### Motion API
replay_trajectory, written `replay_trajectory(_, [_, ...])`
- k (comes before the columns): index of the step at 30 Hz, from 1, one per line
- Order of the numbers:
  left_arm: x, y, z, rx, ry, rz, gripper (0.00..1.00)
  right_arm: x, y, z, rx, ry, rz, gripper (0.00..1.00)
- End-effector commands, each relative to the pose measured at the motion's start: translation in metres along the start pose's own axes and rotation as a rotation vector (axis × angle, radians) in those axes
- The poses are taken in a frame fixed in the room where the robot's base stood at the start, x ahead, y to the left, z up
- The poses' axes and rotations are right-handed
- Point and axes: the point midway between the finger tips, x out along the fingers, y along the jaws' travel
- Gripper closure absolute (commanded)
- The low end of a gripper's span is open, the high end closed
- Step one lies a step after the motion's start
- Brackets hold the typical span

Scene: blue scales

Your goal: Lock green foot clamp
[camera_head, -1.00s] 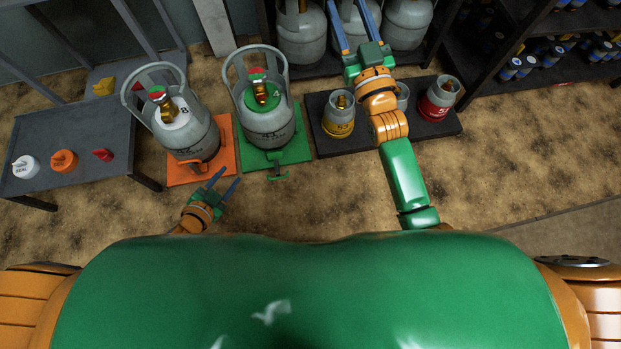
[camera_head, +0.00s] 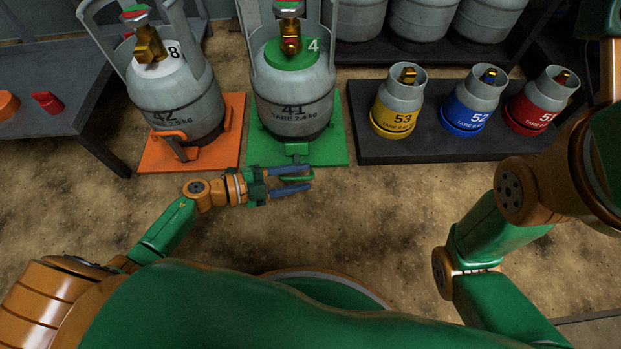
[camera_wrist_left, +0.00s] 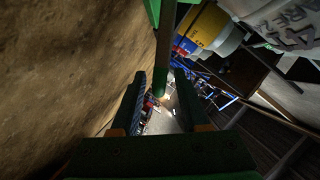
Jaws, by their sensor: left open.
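The green foot clamp (camera_head: 296,162) sits at the front edge of the green floor plate (camera_head: 333,145), at the foot of the gas cylinder marked 41 (camera_head: 292,85). Its handle sticks out toward me. My left gripper (camera_head: 308,179) is open, with one finger on each side of the clamp handle in the head view. In the left wrist view a green bar (camera_wrist_left: 166,45) comes down from the top and its rounded end shows between the open fingers (camera_wrist_left: 163,105). I cannot tell whether the fingers touch it. My right gripper is out of view.
An orange plate (camera_head: 230,125) with cylinder 42 (camera_head: 178,95) and an orange clamp (camera_head: 172,137) stands to the left. A dark platform (camera_head: 425,148) holds yellow, blue and red small cylinders. A grey table (camera_head: 70,115) is at far left. Bare floor lies in front.

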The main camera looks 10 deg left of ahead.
Motion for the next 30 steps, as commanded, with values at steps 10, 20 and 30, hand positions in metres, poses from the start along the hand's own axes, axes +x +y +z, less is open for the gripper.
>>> replay_trajectory(10, [0.026,0.000,0.001,-0.001,-0.001,-0.001,0.55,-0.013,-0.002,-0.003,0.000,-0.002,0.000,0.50])
replay_trajectory(20, [0.025,0.000,0.001,-0.001,-0.001,0.000,1.00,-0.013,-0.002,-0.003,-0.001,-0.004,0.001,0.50])
replay_trajectory(30, [0.025,0.001,0.001,-0.001,-0.001,0.000,1.00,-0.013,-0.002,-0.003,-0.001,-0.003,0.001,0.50])
